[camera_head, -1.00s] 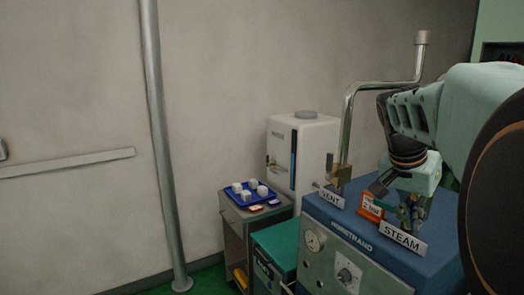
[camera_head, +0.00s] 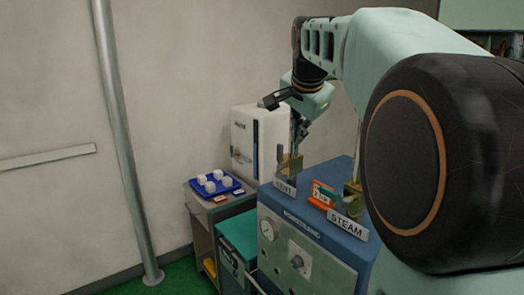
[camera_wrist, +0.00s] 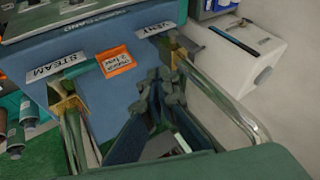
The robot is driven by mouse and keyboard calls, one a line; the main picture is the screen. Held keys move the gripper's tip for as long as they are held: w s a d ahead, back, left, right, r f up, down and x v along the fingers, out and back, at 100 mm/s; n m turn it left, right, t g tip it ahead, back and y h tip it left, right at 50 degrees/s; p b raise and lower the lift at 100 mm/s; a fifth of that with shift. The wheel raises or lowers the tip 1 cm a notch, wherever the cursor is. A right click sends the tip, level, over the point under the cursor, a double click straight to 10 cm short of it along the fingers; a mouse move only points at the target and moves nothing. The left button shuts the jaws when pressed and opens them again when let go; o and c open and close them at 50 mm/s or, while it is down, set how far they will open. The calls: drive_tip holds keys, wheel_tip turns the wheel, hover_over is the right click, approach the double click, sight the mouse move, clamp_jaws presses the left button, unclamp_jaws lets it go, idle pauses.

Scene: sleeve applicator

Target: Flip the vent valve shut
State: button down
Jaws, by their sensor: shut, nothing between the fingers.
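The brass vent valve (camera_head: 291,167) stands on the blue top of the machine, behind the white VENT label (camera_head: 284,187). In the wrist view the vent valve (camera_wrist: 179,56) sits at the end of a chrome pipe, beside the VENT label (camera_wrist: 155,29). My gripper (camera_head: 299,138) is just above the vent valve in the head view, fingers pointing down. In the wrist view its fingertips (camera_wrist: 163,84) are together and empty, close beside the valve. I cannot tell whether they touch it. The valve's lever is not clearly visible.
The brass steam valve (camera_head: 352,197) stands to the right, behind the STEAM label (camera_head: 347,228). An orange tag (camera_head: 321,194) lies between the valves. Chrome pipes (camera_wrist: 225,95) flank my fingers.

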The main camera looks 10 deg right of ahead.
approach(281, 157)
drive_tip(key=d+f, duration=0.4)
drive_tip(key=shift+w+a+f+p, duration=0.15)
drive_tip(key=shift+w+a+p, duration=0.2)
drive_tip(key=shift+w, duration=0.2)
drive_tip(key=shift+w+a+f+p, duration=0.15)
drive_tip(key=shift+w+a+p, duration=0.2)
drive_tip(key=shift+w, duration=0.2)
drive_tip(key=shift+w+a+f+p, duration=0.15)
drive_tip(key=shift+w+a+p, duration=0.1)
drive_tip(key=shift+w+p, duration=0.25)
drive_tip(key=shift+r, duration=0.15)
drive_tip(key=shift+w, duration=0.1)
